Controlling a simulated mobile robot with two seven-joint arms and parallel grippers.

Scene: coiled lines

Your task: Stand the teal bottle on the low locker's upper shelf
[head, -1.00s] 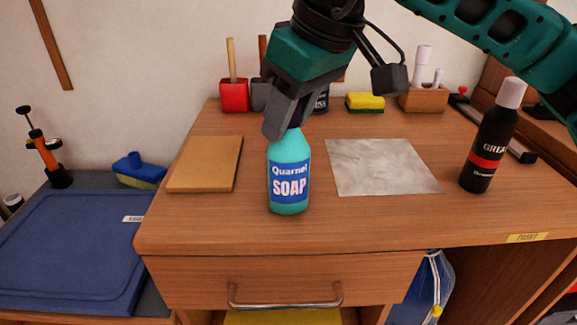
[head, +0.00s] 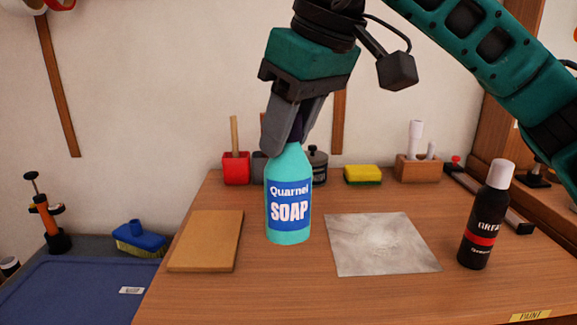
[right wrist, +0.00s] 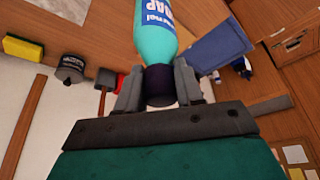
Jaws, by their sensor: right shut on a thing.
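The teal bottle (head: 289,170), with a blue "Quarnel SOAP" label, is upright in the head view. It appears to hang above the wooden desk between a tan board and a grey sheet. My right gripper (head: 292,130) comes from above and is shut on the bottle's dark neck or cap. In the right wrist view the bottle (right wrist: 155,45) sticks out from between the fingers (right wrist: 158,88). My left gripper is not in view. I cannot make out the low locker or its upper shelf for certain.
On the desk (head: 280,290) lie the tan board (head: 206,240) and the grey sheet (head: 381,244). A black spray can (head: 486,220) stands at the right. A red pot (head: 236,168), a sponge (head: 363,174) and a wooden holder (head: 417,168) line the back. A blue lid (head: 80,290) is lower left.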

